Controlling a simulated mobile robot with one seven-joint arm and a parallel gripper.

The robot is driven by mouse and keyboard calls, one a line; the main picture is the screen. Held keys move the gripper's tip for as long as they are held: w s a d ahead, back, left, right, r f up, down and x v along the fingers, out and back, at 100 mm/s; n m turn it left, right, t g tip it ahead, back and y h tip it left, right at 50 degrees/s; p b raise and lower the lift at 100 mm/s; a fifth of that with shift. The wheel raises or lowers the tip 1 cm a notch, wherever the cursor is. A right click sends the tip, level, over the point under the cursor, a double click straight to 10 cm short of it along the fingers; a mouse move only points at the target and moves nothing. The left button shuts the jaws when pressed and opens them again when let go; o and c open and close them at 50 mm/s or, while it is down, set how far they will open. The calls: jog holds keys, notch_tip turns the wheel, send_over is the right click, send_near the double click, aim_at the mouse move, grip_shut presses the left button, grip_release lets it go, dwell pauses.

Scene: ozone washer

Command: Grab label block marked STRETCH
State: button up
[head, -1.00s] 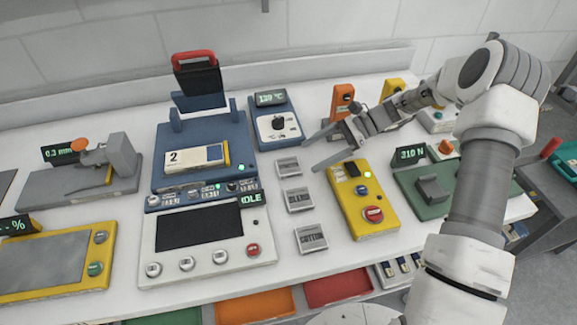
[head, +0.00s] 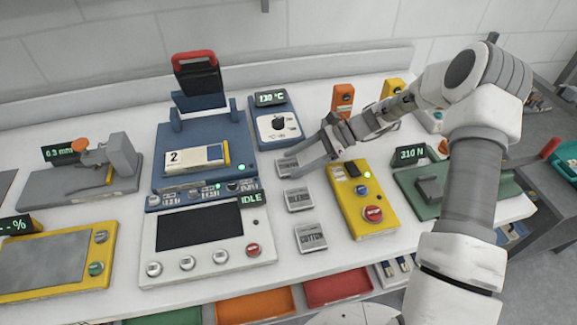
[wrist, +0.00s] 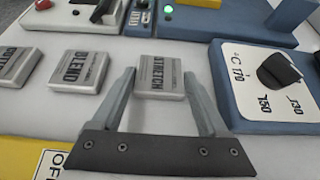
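The label block marked STRETCH (wrist: 157,84) is a small silver-grey square lying flat on the white bench, with its lettering readable in the wrist view. My gripper (wrist: 160,76) is open, its two fingers reaching to either side of the block's near part. I cannot tell whether the fingers touch it. In the head view my gripper (head: 286,163) is over the topmost block of the column, and its fingers hide part of that block.
The BLEND block (head: 299,199) and the COTTON block (head: 311,238) lie in line below. A blue temperature dial unit (head: 277,125) stands close behind, a yellow button box (head: 362,200) to the right, and a white IDLE panel (head: 206,252) to the left.

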jog(key=c, duration=0.5)
jog(key=shift+c, duration=0.2)
